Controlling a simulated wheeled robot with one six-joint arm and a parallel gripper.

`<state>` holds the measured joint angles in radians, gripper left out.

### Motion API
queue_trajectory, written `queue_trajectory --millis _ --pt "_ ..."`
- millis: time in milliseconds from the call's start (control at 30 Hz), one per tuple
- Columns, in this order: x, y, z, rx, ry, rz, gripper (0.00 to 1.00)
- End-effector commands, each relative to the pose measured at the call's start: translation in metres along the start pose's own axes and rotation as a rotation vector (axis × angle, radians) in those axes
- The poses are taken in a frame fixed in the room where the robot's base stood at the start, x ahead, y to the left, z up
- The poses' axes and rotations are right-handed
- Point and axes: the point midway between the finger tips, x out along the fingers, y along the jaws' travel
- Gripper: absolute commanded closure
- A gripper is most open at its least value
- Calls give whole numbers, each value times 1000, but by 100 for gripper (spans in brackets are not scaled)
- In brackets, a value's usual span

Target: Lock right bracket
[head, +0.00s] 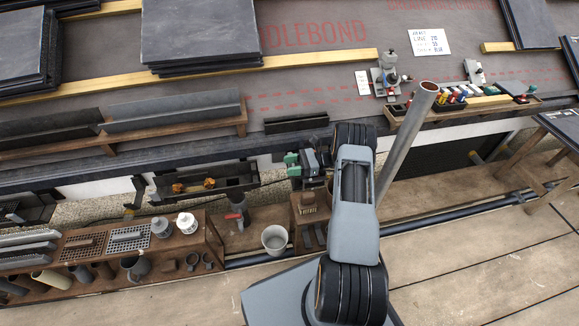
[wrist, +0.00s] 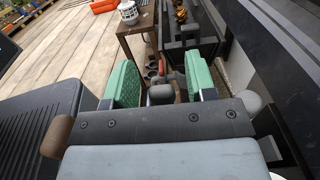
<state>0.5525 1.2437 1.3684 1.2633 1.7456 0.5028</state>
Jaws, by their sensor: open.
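My gripper (wrist: 160,75) is open, its two green pads apart, with no object held between them. It also shows in the head view (head: 293,165), by the eave just right of a short dark gutter piece (head: 206,181). Two small orange parts (head: 209,183) sit on that piece; an orange-gold part (wrist: 180,15) also shows beyond my gripper in the wrist view. A dark bracket-like part (head: 138,192) is at the left end of the gutter piece. I cannot tell which part is the right bracket; my arm and gripper hide some of the eave.
A wooden rack (head: 205,240) with pots and tubes stands below the eave. A white bucket (head: 274,239) and a red-handled tool (head: 238,209) are near my gripper. A grey pipe (head: 408,130) leans right of my arm. The plank deck at lower right is clear.

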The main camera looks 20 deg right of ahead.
Motion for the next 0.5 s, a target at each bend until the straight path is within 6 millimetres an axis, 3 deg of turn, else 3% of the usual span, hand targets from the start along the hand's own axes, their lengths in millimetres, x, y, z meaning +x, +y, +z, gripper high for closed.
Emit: queue_trajectory --millis 467,500 --pt "9 0 0 0 0 0 49" --pt "9 0 0 0 0 0 53"
